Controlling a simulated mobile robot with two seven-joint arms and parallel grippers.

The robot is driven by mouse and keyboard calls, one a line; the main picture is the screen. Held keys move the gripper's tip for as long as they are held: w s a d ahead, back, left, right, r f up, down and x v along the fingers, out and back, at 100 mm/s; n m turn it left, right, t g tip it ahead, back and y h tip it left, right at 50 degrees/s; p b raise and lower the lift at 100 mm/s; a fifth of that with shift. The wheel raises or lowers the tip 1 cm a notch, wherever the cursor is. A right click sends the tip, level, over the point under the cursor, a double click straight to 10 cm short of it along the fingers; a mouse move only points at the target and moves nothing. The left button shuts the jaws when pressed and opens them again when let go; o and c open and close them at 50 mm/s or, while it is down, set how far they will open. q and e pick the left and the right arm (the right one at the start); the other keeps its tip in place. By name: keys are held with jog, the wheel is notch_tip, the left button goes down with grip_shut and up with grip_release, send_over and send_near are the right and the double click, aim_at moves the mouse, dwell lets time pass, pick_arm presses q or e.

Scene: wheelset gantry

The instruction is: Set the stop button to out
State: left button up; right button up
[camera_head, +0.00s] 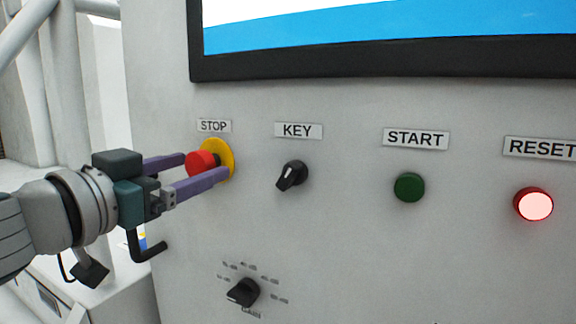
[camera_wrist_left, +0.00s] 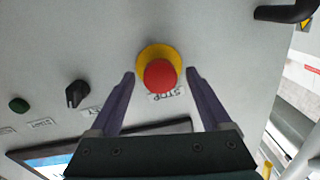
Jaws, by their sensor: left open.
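The stop button (camera_head: 201,163) is a red mushroom head on a yellow round collar, under the STOP label (camera_head: 214,126) on the grey panel. My left gripper (camera_head: 206,169) is open, with its two purple fingers on either side of the red head in the head view. In the left wrist view the stop button (camera_wrist_left: 160,76) lies between and just beyond the fingertips of the left gripper (camera_wrist_left: 160,76), with a gap on each side. I cannot tell from these frames whether the button is in or out. My right gripper is not in view.
To the right are a black key switch (camera_head: 292,175), a green start button (camera_head: 409,187) and a lit red reset button (camera_head: 533,204). A black rotary knob (camera_head: 243,292) sits below. A screen (camera_head: 390,60) is above. A black handle (camera_head: 146,247) is at the panel's left edge.

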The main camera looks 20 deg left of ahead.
pick_arm(q)
jog(key=s+b, duration=0.1)
jog(key=s, duration=0.9)
jog(key=shift+a, duration=0.15)
dwell(0.4)
